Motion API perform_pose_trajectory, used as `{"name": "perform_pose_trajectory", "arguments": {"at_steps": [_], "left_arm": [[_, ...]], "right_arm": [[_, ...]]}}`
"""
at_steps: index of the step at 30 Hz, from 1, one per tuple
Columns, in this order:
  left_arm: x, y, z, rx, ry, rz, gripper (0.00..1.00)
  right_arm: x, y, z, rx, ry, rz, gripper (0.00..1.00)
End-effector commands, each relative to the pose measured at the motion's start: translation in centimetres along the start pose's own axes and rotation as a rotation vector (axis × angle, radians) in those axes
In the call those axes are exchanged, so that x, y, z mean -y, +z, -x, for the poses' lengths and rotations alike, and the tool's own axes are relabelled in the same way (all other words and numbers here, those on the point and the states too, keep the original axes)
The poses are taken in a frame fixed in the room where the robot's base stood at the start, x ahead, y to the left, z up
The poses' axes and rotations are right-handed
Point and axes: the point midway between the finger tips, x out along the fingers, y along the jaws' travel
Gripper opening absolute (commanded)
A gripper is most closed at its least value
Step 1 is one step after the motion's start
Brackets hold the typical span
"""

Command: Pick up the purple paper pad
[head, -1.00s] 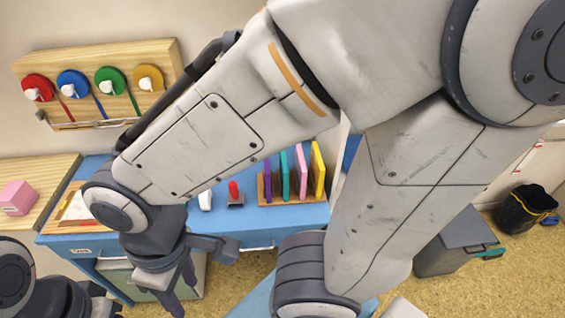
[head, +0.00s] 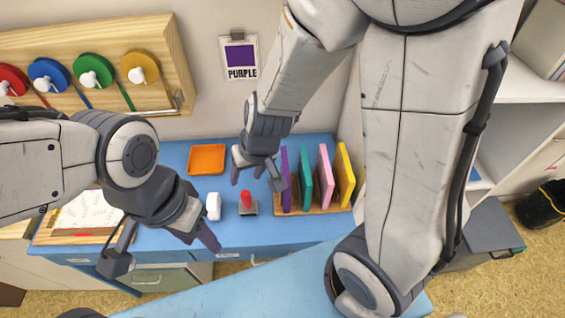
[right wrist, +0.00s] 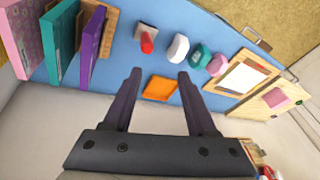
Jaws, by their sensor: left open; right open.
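The purple paper pad (head: 286,178) stands upright at the left end of a wooden rack (head: 318,207). Teal, pink and yellow pads stand to its right. The purple pad (right wrist: 90,42) also shows upper left in the right wrist view, left of the fingers. My right gripper (head: 257,178) is open and empty, just left of the purple pad in the head view; I cannot tell whether a finger touches it. Its open fingers (right wrist: 158,74) also show in the right wrist view. My left gripper (head: 165,250) is open and empty over the table's front left.
An orange tray (head: 206,160), a white rounded object (head: 213,206) and a red-topped stamp (head: 246,202) are on the blue table left of the rack. A paper on a board (head: 88,210) lies further left. A wall card (head: 239,57) reads PURPLE.

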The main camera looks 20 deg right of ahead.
Motion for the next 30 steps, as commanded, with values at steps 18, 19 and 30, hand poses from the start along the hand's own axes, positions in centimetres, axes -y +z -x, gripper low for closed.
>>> {"name": "perform_pose_trajectory", "arguments": {"at_steps": [18,19,30], "left_arm": [[0.2,0.2,-3.4,0.0,0.0,-0.001,0.5],[0.3,0.2,-3.6,0.0,0.0,-0.001,0.5],[0.4,0.3,-5.8,0.0,0.0,-0.001,0.5]], "right_arm": [[-14.1,-2.8,-9.3,-0.137,0.284,-0.3,0.57],[-14.2,-2.9,-9.6,-0.137,0.284,-0.3,0.57],[-15.6,-3.6,-14.0,-0.137,0.283,-0.3,0.57]]}}
